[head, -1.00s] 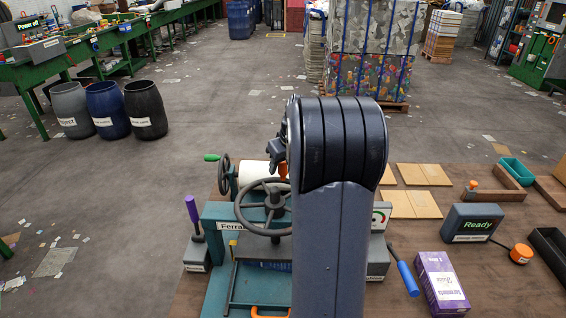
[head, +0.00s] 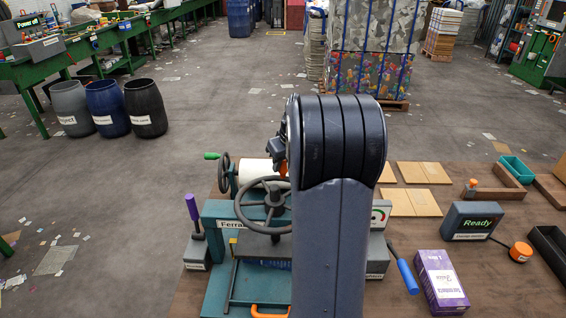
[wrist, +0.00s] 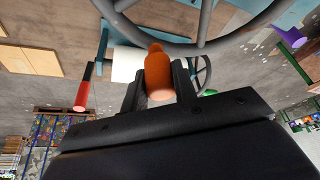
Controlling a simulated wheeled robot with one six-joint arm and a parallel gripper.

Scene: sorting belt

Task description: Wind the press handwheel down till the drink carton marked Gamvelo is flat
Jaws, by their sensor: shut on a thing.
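The teal press (head: 218,212), with a partly hidden "Ferra…" label, stands on the bench, with a grey handwheel (head: 242,211) lying flat above it. In the wrist view, the wheel's rim (wrist: 190,48) crosses the top, and an orange knob (wrist: 158,75) sits by it. My gripper (wrist: 159,68) is shut on this knob, a finger on each side. In the head view my arm hides the gripper and the wheel's right part. A bluish piece (head: 276,264) shows low inside the press; I cannot tell if it is the Gamvelo carton, and no such name is readable.
A purple box (head: 440,282), a blue-handled tool (head: 407,277) and a "Ready" display (head: 472,222) lie to the right. A purple-handled lever (head: 193,212) stands left of the press. A smaller wheel with a green handle (head: 212,156) and a white roll (head: 256,172) are behind it.

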